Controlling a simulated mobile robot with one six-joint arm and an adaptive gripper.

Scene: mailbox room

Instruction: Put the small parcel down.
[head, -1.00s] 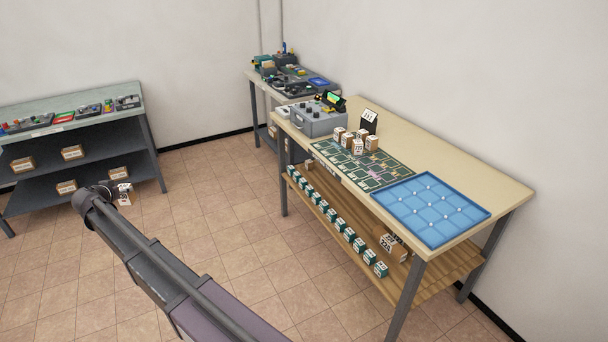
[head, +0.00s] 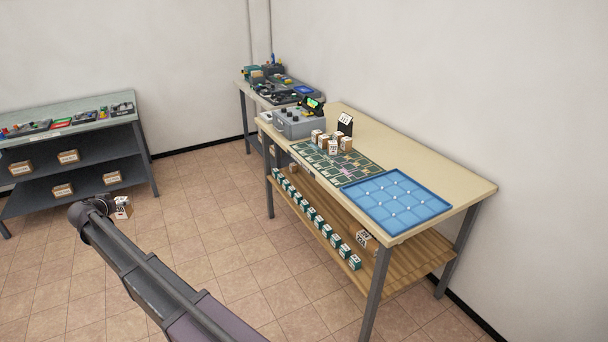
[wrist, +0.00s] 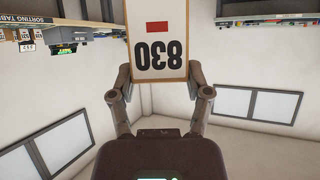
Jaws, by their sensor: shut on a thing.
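The small parcel (wrist: 158,45) fills the upper middle of the wrist view. It is a brown box with a white label, a red bar and the number 830, seen upside down. My gripper (wrist: 160,82) is shut on it, one finger at each side. In the head view the parcel (head: 122,207) shows at the far end of my arm, in the air over the tiled floor and in front of the grey shelf unit. My gripper's fingers are mostly hidden there behind the arm.
A wooden table (head: 455,190) on the right carries a blue gridded tray (head: 397,197), a green grid mat (head: 337,163), several small boxes and a grey device (head: 298,123). Its lower shelf (head: 400,268) holds green boxes. A grey shelf unit (head: 75,183) stands at left. Open floor (head: 225,225) lies between.

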